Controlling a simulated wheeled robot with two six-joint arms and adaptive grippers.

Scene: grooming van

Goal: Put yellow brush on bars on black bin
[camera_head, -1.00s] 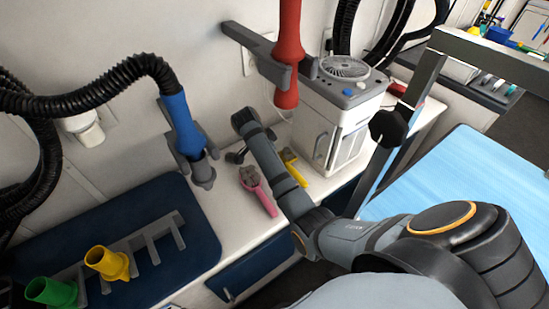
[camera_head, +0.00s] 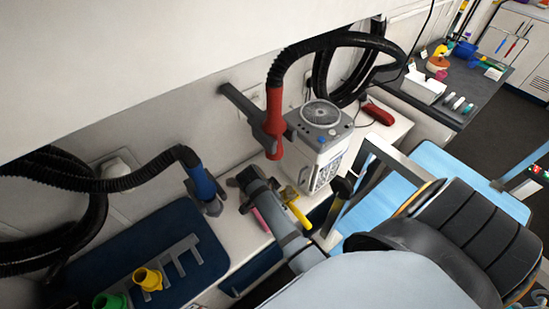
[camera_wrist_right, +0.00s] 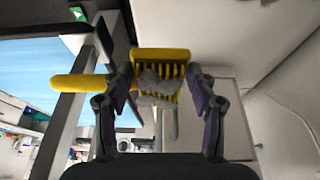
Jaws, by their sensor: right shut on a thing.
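The yellow brush (camera_wrist_right: 160,62) is between the fingers of my right gripper (camera_wrist_right: 160,95) in the right wrist view. Grey fur clumps sit in its bristles, and its yellow handle points left. In the head view the brush handle (camera_head: 297,215) shows to the right of my right forearm, by the white counter's front edge. I cannot make out a black bin with bars in either view. My left gripper is not in view.
A pink brush handle (camera_head: 262,220) is left of my arm on the white counter. A white-grey machine (camera_head: 318,148) and red dryer nozzle (camera_head: 273,130) stand behind. A blue nozzle (camera_head: 203,183) and a dark blue mat (camera_head: 130,245) are left. A blue-topped table (camera_head: 367,212) is right.

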